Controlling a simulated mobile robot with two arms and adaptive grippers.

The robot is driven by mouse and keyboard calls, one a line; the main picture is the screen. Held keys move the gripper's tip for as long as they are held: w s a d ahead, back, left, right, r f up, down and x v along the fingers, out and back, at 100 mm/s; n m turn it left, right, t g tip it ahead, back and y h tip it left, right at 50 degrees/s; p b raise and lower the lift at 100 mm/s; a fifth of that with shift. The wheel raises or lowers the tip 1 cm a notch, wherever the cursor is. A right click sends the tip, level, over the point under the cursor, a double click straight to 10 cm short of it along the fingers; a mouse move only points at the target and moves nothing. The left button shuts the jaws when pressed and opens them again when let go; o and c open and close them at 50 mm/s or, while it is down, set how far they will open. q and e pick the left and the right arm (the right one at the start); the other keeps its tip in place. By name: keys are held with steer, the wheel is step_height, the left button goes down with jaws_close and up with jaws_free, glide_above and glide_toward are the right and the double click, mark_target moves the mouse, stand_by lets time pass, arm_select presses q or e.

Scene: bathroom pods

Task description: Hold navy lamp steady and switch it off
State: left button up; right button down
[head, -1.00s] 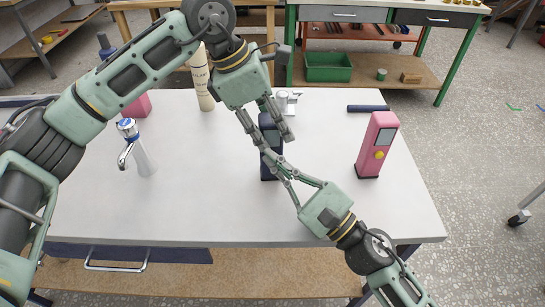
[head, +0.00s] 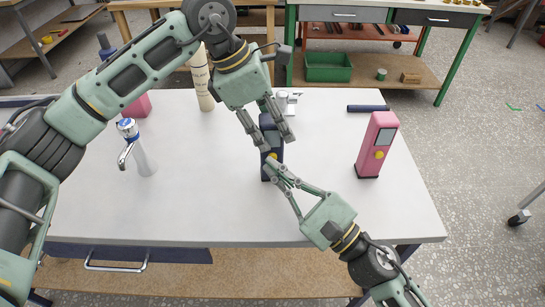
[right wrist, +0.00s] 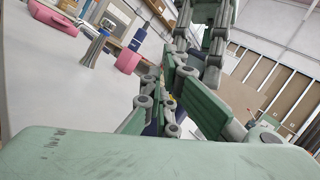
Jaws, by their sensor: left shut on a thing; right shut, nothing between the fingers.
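The navy lamp (head: 268,121) stands upright near the middle of the white table in the head view. A small yellow button (head: 274,157) shows on its front. My left gripper (head: 277,142) reaches down from above and is shut on the lamp's upper body, one finger on either side. My right gripper (head: 271,166) is shut and empty, its tips at the lamp's lower front, just below the button. Whether the tips touch the lamp I cannot tell. In the right wrist view my own gripper links hide most of the lamp.
A pink device (head: 374,150) with a screen and yellow button stands to the right. A chrome-and-blue tap-like item (head: 137,147) stands on the left. A beige bottle (head: 201,80), a pink block (head: 138,106) and a dark bar (head: 367,108) are farther back. The table front is clear.

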steer(key=shift+s+d, duration=0.2)
steer(key=shift+s, duration=2.3)
arm_select(q)
steer(key=o, duration=1.4)
steer(key=shift+a+r, duration=0.1)
